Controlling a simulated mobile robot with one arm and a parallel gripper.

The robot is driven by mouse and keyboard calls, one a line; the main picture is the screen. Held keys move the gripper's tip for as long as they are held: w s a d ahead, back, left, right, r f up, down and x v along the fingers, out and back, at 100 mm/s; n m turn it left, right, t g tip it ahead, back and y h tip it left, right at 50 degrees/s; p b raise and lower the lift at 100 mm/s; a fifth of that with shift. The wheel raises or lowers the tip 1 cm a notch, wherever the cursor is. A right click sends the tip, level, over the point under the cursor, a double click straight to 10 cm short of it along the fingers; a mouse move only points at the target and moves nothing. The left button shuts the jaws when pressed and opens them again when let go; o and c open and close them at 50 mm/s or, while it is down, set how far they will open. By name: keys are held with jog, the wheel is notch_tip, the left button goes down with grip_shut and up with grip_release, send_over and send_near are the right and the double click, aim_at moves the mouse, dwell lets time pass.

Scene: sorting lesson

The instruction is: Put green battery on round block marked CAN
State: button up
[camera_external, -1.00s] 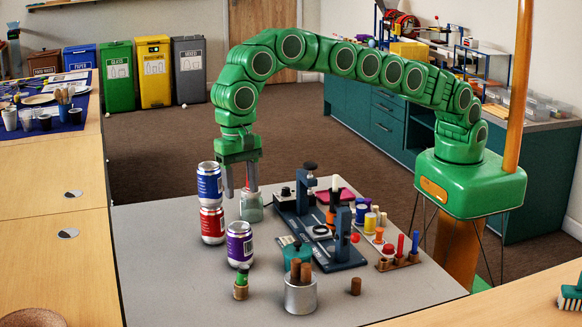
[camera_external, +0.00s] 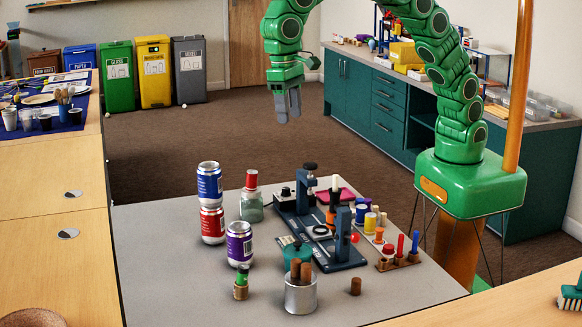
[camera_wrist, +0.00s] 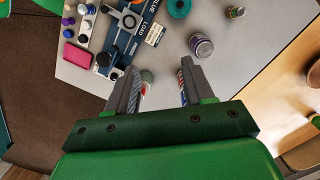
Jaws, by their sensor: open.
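A small upright cylinder (camera_external: 241,283), green above and tan below, stands at the table's front left. It looks like the green battery; I cannot tell whether the tan part is a separate block. It also shows at the top of the wrist view (camera_wrist: 235,12). A brown round block (camera_external: 355,287) stands alone at the front right, and several brown cylinders (camera_external: 295,268) stand in a metal cup (camera_external: 299,298). No CAN marking is readable. My gripper (camera_external: 287,116) is open and empty, high above the back of the table; its fingers (camera_wrist: 160,70) point into the wrist view.
A blue can (camera_external: 209,182) stands on a red can (camera_external: 212,225), with a purple can (camera_external: 239,245) nearby. A dark blue apparatus (camera_external: 340,250) fills the middle.

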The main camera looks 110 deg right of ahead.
jog(key=s+d+r+n, duration=0.1)
jog(key=s+d+n, duration=0.4)
jog(key=s, duration=1.1)
jog(key=s+d+r+n, duration=0.15)
jog(key=s+d, duration=0.45)
jog(key=s, duration=1)
jog(key=s+d+f+n, duration=0.1)
jog(key=s+f, duration=0.1)
jog(key=s, duration=0.5)
jog(key=s+d+f+n+g, duration=0.1)
jog(key=s+d+f+n, duration=0.1)
jog(key=s, duration=0.5)
jog(key=shift+s+f+h, duration=0.35)
jog(key=shift+f+h, duration=0.05)
jog(key=shift+f, duration=0.35)
jog(key=shift+d+n, duration=0.1)
jog(key=shift+n, duration=0.15)
